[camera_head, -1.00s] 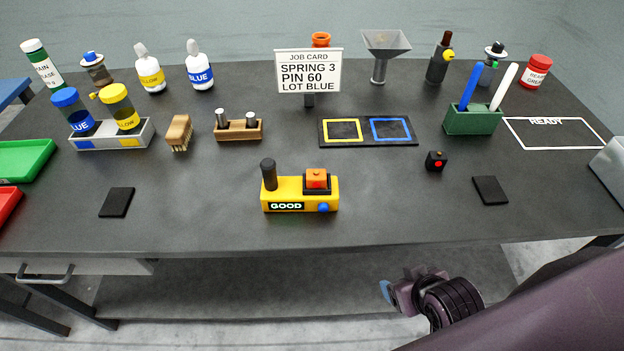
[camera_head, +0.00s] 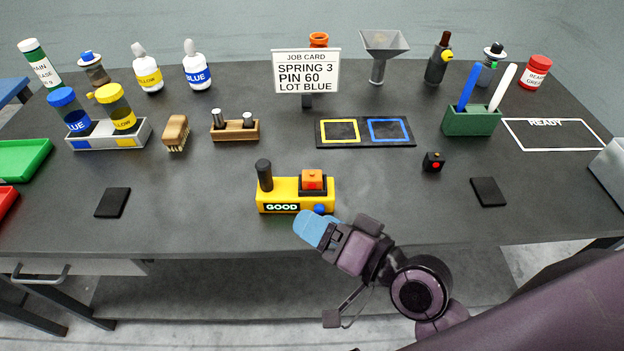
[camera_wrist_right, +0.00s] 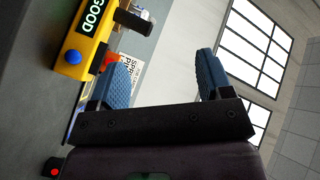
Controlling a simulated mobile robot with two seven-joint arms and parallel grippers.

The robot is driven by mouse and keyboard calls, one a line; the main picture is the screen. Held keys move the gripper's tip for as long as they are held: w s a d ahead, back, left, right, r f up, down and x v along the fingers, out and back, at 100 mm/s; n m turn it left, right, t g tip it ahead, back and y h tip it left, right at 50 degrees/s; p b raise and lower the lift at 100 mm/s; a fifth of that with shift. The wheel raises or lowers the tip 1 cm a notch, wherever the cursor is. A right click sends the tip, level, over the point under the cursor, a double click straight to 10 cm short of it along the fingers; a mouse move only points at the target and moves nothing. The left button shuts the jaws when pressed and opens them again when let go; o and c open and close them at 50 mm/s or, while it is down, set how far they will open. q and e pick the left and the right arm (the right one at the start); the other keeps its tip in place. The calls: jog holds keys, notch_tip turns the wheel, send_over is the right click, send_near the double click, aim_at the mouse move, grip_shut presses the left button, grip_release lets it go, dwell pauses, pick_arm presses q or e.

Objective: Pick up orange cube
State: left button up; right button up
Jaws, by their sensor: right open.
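The orange cube (camera_head: 312,179) sits in a dark holder on top of the yellow GOOD device (camera_head: 290,190), which has a black post at left and a blue button in front. My right gripper (camera_head: 316,229) is just in front of the device's right end, apart from the cube. In the right wrist view its two blue fingers (camera_wrist_right: 163,78) are spread with nothing between them. My left gripper is not in view.
A job card (camera_head: 306,73) stands behind the device. A mat with yellow and blue squares (camera_head: 364,145) lies behind and right. A small black block with a red button (camera_head: 433,161) is to the right. A wooden pin holder (camera_head: 235,131) is behind left. The table around the device is clear.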

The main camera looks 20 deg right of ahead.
aim_at(312, 175)
jog(key=w+d+r+m+t+h, duration=0.25)
jog(key=r+m+t+h, duration=0.75)
jog(key=m, duration=1.1)
notch_tip(312, 175, down, 10)
jog(key=a+m+g+h, duration=0.35)
jog(key=m+g, duration=0.75)
jog(key=m, duration=0.4)
jog(key=shift+d+x, duration=0.15)
jog(key=shift+x, duration=2.75)
jog(key=shift+d+x, duration=0.1)
jog(key=shift+x, duration=2.85)
jog(key=shift+s, duration=0.1)
jog(key=shift+r, duration=0.1)
jog(key=c, duration=1.1)
